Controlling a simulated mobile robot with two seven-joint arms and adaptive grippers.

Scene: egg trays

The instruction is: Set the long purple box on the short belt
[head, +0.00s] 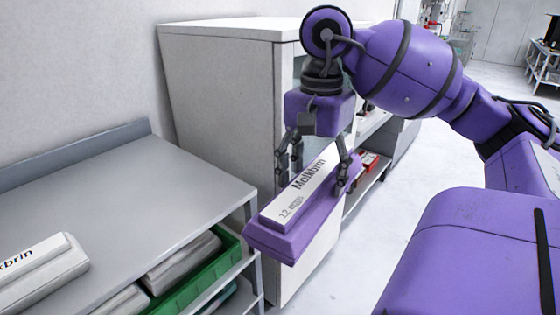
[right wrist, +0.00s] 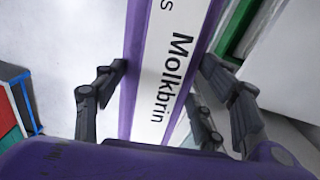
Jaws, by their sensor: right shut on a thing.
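The long purple box (head: 291,218) has a white label reading "Molkbrin" and "12 eggs". My right gripper (head: 318,165) is shut on it from above and holds it in the air, beside the right end of the grey table. In the right wrist view the box (right wrist: 165,75) runs between the fingers of my right gripper (right wrist: 170,95). In the head view the box slants, its near end toward the lower left. I cannot make out the short belt for sure in these frames. My left gripper is not in view.
The grey metal table (head: 130,200) has a raised back edge and a pale labelled box (head: 40,270) at its left. A green crate (head: 215,275) with pale boxes sits on the shelf below. A white cabinet (head: 215,90) stands behind. Open floor (head: 400,210) lies to the right.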

